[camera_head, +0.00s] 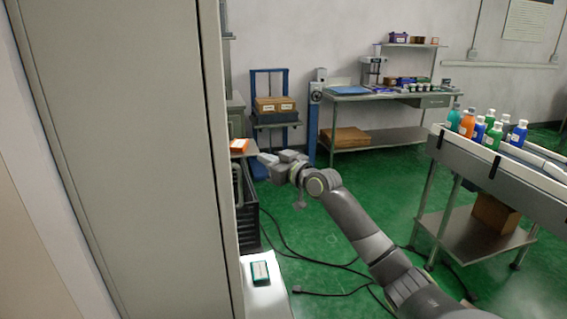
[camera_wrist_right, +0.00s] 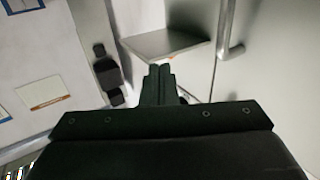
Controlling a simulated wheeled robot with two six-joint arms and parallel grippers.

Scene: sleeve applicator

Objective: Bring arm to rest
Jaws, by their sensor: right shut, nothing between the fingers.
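My right arm comes in from the lower right of the head view. My right gripper (camera_head: 268,159) is at its end, pointing left toward the tall grey cabinet side. In the wrist view the right gripper's fingers (camera_wrist_right: 160,72) are together, with nothing between them. They are in front of a small grey shelf (camera_wrist_right: 165,42). My left gripper is in neither view.
A tall grey panel (camera_head: 125,150) fills the left of the head view. An orange box (camera_head: 239,146) sits close left of the gripper. A conveyor (camera_head: 500,165) with several bottles stands at right. Cables (camera_head: 330,262) lie on the green floor. A workbench (camera_head: 385,97) stands behind.

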